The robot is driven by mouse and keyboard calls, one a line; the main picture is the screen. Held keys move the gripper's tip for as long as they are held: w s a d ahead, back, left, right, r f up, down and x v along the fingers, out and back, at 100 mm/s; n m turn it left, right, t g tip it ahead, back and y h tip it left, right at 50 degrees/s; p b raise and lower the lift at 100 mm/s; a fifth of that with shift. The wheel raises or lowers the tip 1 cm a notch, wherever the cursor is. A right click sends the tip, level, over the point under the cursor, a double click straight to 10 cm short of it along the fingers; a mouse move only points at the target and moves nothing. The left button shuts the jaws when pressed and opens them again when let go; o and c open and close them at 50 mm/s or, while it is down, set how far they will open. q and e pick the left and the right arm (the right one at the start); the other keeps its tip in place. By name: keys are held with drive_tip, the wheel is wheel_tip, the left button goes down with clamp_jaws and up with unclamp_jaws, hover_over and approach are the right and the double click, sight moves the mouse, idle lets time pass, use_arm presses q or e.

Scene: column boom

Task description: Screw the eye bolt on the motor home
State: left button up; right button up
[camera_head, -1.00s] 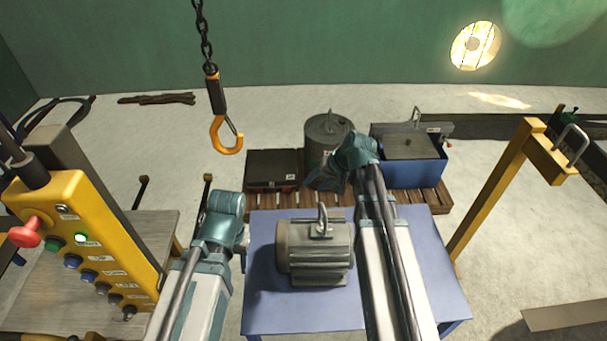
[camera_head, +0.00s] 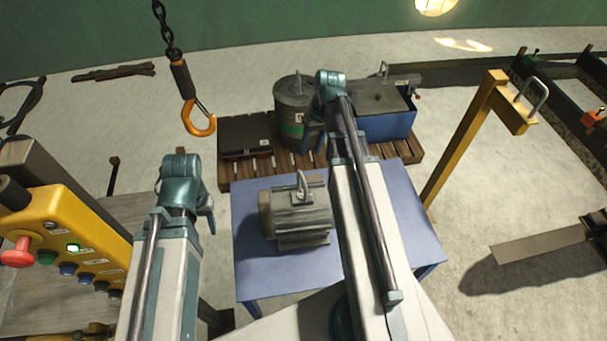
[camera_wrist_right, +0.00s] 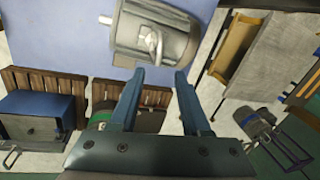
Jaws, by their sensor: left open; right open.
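The grey ribbed motor (camera_head: 296,217) stands on the blue table (camera_head: 385,240). The eye bolt (camera_head: 303,186) stands upright on top of the motor; whether it is seated fully cannot be told. In the right wrist view the motor (camera_wrist_right: 150,30) and eye bolt (camera_wrist_right: 153,43) lie just beyond the fingertips. My right gripper (camera_wrist_right: 155,76) is open and empty; in the head view it is above the table's far edge, right of the motor. My left gripper (camera_head: 208,215) is left of the table, apart from the motor; its fingers are mostly hidden by its arm.
An orange hook (camera_head: 200,120) hangs on a chain left of centre. A wooden pallet (camera_head: 235,172) behind the table bears a dark box (camera_head: 245,136), a drum (camera_head: 290,112) and a blue bin (camera_head: 390,127). A yellow control box (camera_head: 60,230) stands left, a yellow post (camera_head: 460,140) right.

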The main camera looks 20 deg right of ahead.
drive_tip(key=f+b, duration=0.3)
drive_tip(key=f, duration=0.1)
drive_tip(key=a+f+b, duration=0.1)
drive_tip(key=f+b, duration=0.3)
drive_tip(key=a+f+b, duration=0.1)
drive_tip(key=f+b, duration=0.2)
drive_tip(key=b, duration=0.1)
drive_tip(key=shift+a+f, duration=0.15)
drive_tip(key=shift+f, duration=0.25)
clamp_jaws()
